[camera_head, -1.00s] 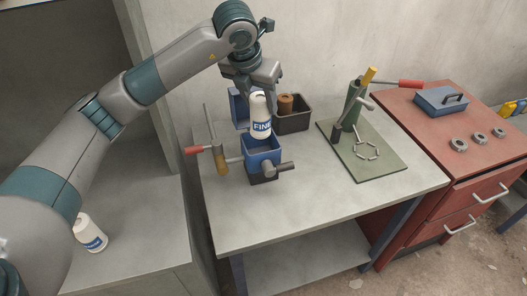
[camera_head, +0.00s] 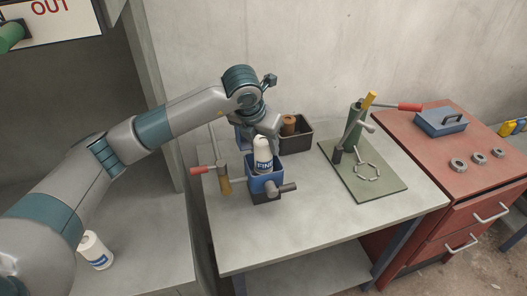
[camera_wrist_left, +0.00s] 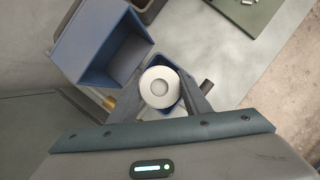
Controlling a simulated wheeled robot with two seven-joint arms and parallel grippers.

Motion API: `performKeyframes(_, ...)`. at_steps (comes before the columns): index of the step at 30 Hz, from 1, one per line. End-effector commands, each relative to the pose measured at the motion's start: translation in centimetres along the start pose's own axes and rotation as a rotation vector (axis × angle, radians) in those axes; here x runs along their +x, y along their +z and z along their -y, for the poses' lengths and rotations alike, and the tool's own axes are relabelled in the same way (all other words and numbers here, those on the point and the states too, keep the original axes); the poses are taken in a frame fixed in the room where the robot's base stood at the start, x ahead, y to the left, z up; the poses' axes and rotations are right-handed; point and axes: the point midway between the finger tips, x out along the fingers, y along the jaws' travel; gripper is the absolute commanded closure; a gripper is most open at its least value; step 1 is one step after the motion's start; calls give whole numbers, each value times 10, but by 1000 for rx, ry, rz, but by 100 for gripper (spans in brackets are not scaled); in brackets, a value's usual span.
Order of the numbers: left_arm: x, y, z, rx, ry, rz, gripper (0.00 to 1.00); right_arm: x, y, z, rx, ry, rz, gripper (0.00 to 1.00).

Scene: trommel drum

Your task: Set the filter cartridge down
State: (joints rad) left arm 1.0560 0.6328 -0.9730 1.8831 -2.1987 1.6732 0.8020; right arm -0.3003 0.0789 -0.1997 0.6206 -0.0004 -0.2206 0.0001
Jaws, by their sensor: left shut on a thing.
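The white filter cartridge (camera_head: 262,156) with a blue "FINE" label stands upright in the head view, its lower part inside the blue holder (camera_head: 265,186) of the vise-like fixture on the bench. My left gripper (camera_head: 264,138) is shut on the cartridge near its top. In the left wrist view the cartridge's round white top (camera_wrist_left: 160,87) shows between the two fingers (camera_wrist_left: 163,90), with the blue holder's rim around part of it. How deep the cartridge sits, and whether it touches the bottom, is hidden. My right gripper is not in view.
A blue open bin (camera_wrist_left: 100,45) stands close to the gripper. A dark bin (camera_head: 296,136) holds a brown cartridge (camera_head: 289,124). Another white cartridge (camera_head: 95,251) stands at lower left. The bench front (camera_head: 330,225) is clear.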

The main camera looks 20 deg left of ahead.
Motion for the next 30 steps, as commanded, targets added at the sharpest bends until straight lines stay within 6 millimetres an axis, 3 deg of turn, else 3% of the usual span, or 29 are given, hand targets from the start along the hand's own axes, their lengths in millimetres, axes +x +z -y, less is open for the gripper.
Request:
performKeyframes(8,4,-2,0,0,-1,-1,82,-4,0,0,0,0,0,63)
performKeyframes(18,33,-14,0,0,0,-1,82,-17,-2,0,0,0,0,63)
performKeyframes(29,37,-15,0,1,0,0,82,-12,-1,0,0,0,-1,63)
performKeyframes(30,37,-16,0,1,0,0,54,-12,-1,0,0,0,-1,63)
